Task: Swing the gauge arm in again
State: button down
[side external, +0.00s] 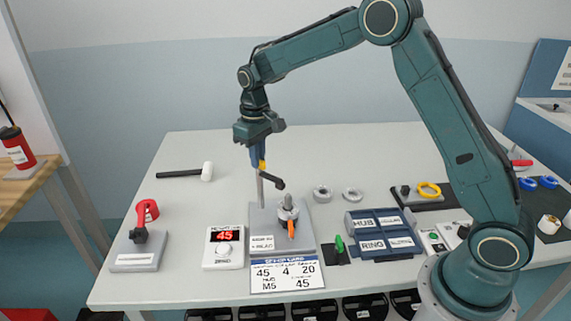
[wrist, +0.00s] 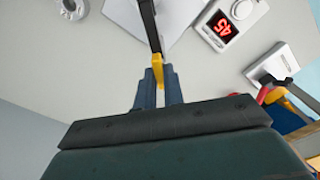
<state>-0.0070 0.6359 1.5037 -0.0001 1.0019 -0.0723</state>
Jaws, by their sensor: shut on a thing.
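The gauge arm (side external: 273,181) is a dark bar at the top of a thin upright post (side external: 260,190), with a yellow end piece (side external: 262,164). In the wrist view the dark bar (wrist: 149,22) runs up from the yellow piece (wrist: 157,72). My gripper (side external: 258,160) points down and is shut on the yellow piece; its two blue jaws (wrist: 159,85) flank it in the wrist view. The post stands on a grey base plate (side external: 263,222) that also carries a metal hub (side external: 288,205) with an orange lever (side external: 291,229). The bar's free tip appears above and behind the hub, apart from it.
A display box (side external: 223,247) reads 45, and a setup card (side external: 286,274) lies in front. A red-handled device (side external: 141,240) and a mallet (side external: 190,172) are left. Metal rings (side external: 321,193) and a blue tray (side external: 384,234) are right. Bare table lies behind the base.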

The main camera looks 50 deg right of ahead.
jog(key=shift+r+n, duration=0.1)
jog(key=shift+n, duration=0.2)
jog(key=c, duration=1.5)
grip_release()
jog(key=shift+r, duration=0.1)
notch_tip(320, 180, up, 14)
jog(key=shift+f, duration=0.2)
